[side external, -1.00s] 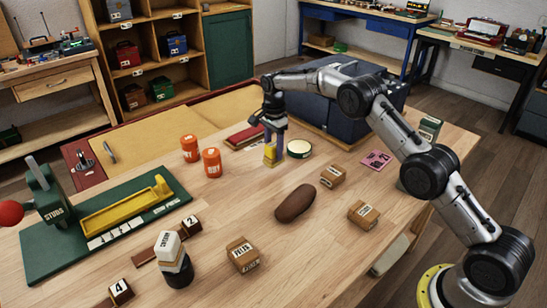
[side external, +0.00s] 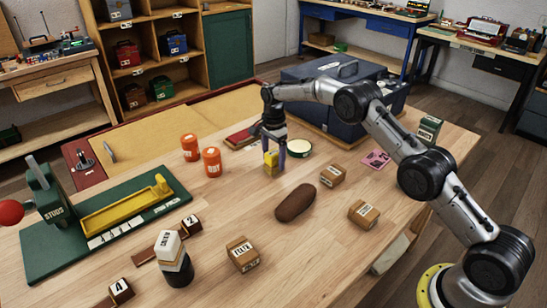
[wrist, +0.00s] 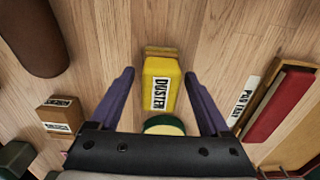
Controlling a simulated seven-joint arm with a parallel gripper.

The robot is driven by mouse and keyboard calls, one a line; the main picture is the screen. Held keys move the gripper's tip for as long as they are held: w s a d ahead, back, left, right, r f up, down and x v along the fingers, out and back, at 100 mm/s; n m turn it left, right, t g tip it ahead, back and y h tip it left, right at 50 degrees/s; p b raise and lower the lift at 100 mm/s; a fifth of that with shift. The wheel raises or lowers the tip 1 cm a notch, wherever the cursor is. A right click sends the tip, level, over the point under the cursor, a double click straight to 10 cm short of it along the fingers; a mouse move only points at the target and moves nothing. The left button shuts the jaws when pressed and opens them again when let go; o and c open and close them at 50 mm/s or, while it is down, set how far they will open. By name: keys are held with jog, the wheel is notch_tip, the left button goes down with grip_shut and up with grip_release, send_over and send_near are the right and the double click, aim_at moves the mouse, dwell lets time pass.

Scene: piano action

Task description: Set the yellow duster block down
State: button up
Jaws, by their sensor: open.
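The yellow duster block (side external: 271,161) stands on the wooden table, in front of a round tin. In the wrist view the block (wrist: 165,70) shows its DUSTER label and a brown strip at its far end. My gripper (side external: 274,157) is low over the block. Its purple fingers (wrist: 160,73) are spread, one on each side, with a visible gap to the block in the wrist view. The block's underside is hidden.
The round tin (side external: 299,148) is close behind the block. A red box (side external: 243,137) lies behind to the left, and orange jars (side external: 212,162) stand to the left. A brown oblong (side external: 295,203) lies in front. Bare table is left of the oblong.

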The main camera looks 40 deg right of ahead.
aim_at(273, 152)
notch_tip(273, 152, up, 12)
jog(key=shift+r, duration=0.25)
dwell(0.4)
jog(key=s+a+r+n+t, duration=0.3)
jog(key=s+r+n, duration=0.6)
jog(key=s+r, duration=0.95)
jog(key=s+f+n+t, duration=0.1)
jog(key=s+f+n, duration=0.1)
jog(key=s, duration=0.7)
jog(key=s+a+f+n, duration=0.1)
jog(key=s+f+n, duration=0.2)
jog(key=s, duration=0.6)
jog(key=s+a+f+n+t, duration=0.1)
jog(key=s+n, duration=0.3)
jog(key=s, duration=0.5)
jog(key=shift+f+t, duration=0.3)
jog(key=shift+f, duration=0.4)
